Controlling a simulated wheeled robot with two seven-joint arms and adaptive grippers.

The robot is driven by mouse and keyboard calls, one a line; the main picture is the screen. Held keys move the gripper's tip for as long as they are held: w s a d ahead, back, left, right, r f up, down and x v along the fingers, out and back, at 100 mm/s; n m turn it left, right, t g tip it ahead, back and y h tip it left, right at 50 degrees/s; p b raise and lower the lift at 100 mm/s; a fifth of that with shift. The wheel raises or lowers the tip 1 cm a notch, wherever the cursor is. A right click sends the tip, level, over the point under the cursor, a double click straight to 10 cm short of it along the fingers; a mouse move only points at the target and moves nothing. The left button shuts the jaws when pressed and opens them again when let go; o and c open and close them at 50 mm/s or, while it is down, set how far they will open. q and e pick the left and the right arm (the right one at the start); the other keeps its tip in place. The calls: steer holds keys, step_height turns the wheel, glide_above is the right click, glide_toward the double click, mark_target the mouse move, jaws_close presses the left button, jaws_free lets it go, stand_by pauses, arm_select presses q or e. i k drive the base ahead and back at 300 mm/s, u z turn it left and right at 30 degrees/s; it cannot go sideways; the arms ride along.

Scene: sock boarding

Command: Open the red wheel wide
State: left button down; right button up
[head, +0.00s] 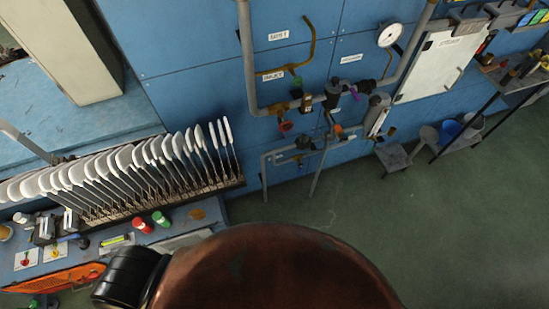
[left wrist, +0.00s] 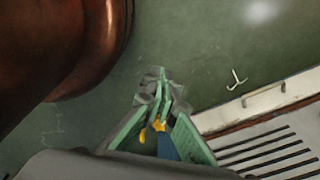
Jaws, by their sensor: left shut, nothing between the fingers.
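A small red wheel (head: 286,127) is on the pipework against the blue wall, low and a little left of the valves in the head view. It is small there, and how far it is turned cannot be told. My left gripper (left wrist: 158,88) shows in the left wrist view with green fingers and grey tips brought together, holding nothing. Green floor lies behind its tips, and the red wheel is not in that view. Neither gripper shows in the head view. My right gripper is out of sight.
Grey pipes (head: 249,75), a purple handle (head: 355,93) and a round gauge (head: 390,35) surround the wheel. A rack of white sock boards (head: 150,160) stands left. A white cabinet (head: 437,65) hangs right. The green floor (head: 440,220) at lower right is clear.

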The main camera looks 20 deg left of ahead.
mark_target(285, 124)
steer(key=k, duration=0.7)
steer(key=u, duration=1)
steer(key=i, duration=1)
